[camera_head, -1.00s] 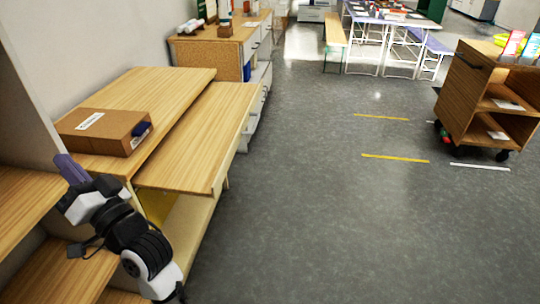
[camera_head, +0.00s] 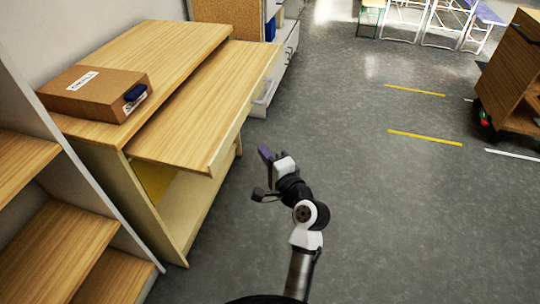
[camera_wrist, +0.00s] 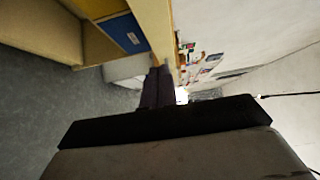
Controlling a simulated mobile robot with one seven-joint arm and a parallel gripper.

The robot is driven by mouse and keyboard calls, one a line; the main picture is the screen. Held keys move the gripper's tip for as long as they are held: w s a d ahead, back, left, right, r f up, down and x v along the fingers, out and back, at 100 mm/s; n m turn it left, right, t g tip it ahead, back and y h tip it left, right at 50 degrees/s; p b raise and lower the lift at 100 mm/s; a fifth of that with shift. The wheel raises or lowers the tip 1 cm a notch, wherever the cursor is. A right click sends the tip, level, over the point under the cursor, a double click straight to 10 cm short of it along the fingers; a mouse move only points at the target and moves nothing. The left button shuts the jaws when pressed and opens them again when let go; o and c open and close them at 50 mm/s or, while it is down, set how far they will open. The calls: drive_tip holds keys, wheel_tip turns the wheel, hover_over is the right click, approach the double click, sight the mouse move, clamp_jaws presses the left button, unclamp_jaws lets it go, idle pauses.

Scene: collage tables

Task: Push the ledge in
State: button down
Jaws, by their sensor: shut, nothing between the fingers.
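The ledge (camera_head: 208,105) is a wooden pull-out board. It sticks out to the right of the wooden cabinet (camera_head: 185,40), a little below its top. My gripper (camera_head: 265,153) is shut and empty, to the right of the ledge's front corner, with a gap of floor showing between them in the head view. In the wrist view, the purple fingers (camera_wrist: 157,88) point forward, close together, with a wooden edge (camera_wrist: 158,30) just beyond them. I cannot tell there whether they touch it.
A labelled cardboard box (camera_head: 97,92) with a blue part lies on the cabinet top. Wooden shelves (camera_head: 50,235) stand at the left. A wooden trolley (camera_head: 512,75) stands at the right. Grey floor (camera_head: 400,220) between is clear.

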sight(235, 130)
drive_tip(key=shift+w+a+p, duration=1.05)
drive_tip(key=shift+w+a, duration=2)
drive_tip(key=shift+a, duration=0.1)
